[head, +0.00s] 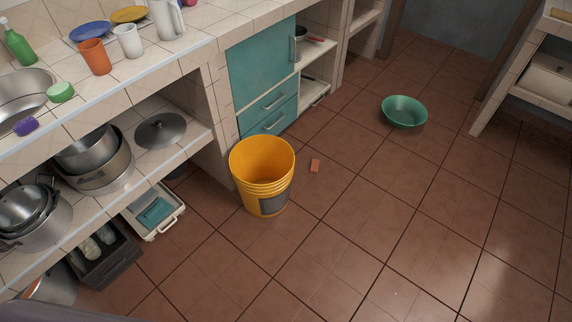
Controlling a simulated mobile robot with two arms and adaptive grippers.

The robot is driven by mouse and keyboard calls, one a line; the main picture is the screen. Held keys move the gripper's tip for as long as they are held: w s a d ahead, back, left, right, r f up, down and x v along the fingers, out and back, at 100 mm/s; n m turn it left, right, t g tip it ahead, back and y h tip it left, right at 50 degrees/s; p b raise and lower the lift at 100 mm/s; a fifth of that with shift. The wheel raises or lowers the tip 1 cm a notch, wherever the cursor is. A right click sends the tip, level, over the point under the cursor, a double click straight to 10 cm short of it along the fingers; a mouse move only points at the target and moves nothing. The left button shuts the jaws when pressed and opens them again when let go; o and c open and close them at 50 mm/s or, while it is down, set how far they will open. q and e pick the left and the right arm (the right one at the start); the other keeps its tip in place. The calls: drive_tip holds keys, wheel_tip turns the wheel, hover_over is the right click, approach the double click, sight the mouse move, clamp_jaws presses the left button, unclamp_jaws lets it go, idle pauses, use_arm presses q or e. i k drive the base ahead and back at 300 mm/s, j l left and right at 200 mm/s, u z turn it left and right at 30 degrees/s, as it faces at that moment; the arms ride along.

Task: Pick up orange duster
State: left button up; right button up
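Neither of my grippers is in the head view.
The yellow bucket (262,188) stands by the tiled counter (205,82). A green basin (404,112) sits on the floor farther back. An orange cup (95,57) stands on the counter. Pots and a lid (160,130) fill the lower shelf. The floor to the right is clear.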

sight(316, 163)
drive_tip(key=i+l+u, duration=0.55)
drive_tip(key=u, duration=0.15)
drive_tip(key=i+l+u, duration=0.35)
drive_tip(key=k+l, duration=0.05)
drive_tip(key=k, duration=0.05)
